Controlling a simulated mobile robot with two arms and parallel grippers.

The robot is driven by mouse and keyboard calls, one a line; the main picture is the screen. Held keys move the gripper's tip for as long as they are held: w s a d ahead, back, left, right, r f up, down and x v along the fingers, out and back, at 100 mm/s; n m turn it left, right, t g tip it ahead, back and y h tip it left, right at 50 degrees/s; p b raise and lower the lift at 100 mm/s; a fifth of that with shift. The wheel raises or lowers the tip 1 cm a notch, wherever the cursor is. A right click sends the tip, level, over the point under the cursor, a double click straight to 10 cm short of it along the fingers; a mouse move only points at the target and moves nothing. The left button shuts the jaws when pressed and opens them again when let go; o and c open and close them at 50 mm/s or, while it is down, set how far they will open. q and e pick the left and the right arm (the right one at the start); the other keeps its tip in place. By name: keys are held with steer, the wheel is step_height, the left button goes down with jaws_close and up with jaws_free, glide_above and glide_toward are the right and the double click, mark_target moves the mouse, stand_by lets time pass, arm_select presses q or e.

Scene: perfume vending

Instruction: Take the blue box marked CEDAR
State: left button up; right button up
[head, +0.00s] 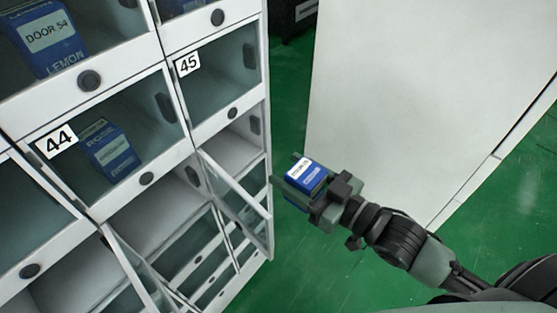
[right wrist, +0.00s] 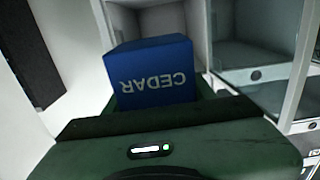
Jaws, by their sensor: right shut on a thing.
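The blue box marked CEDAR (right wrist: 152,72) is held in my right gripper; its lettering shows upside down in the right wrist view. In the head view the blue box (head: 307,173) has a white label on top and is clear of the cabinet, just right of its edge. My right gripper (head: 311,187) is shut on it, with the arm coming in from the lower right. My left gripper is not in view.
A white locker cabinet (head: 120,72) with numbered compartments fills the left. Two glass doors hang open, one (head: 237,203) close to my right gripper. Blue boxes stand in compartment 44 (head: 110,152) and above it, the LEMON one (head: 45,38). A white panel (head: 400,90) stands right; green floor lies between.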

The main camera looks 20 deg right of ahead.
mark_target(319, 189)
steer(key=p+v, duration=0.3)
steer(key=v, duration=0.4)
steer(key=shift+s+d+r, duration=0.1)
steer(key=shift+s+d, duration=0.1)
steer(key=shift+d, duration=0.05)
steer(key=shift+s+d, duration=0.25)
steer(key=shift+s, duration=0.1)
